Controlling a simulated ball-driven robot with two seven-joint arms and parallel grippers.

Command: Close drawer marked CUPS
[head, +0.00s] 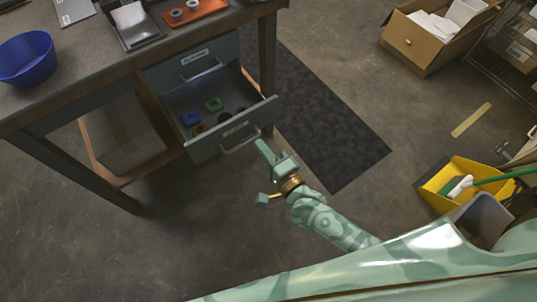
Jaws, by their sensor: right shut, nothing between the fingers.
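A grey drawer (207,148) under the workbench is pulled open. Its front has a metal bar handle and a small light label that I cannot read. Inside lie small blue, green, yellow and dark ring-like pieces. Above it, another drawer (222,52) with a pale label is closed; its lettering is also too small to read. My right gripper (261,146) is shut and empty. Its tip is just right of and close to the open drawer's handle; I cannot tell whether it touches. My left gripper is not in view.
The workbench (60,95) holds a blue bowl (27,58), a black tray (135,25) and an orange tray (190,12). A dark mat (325,135) lies right of the bench. Floor before the drawer is clear.

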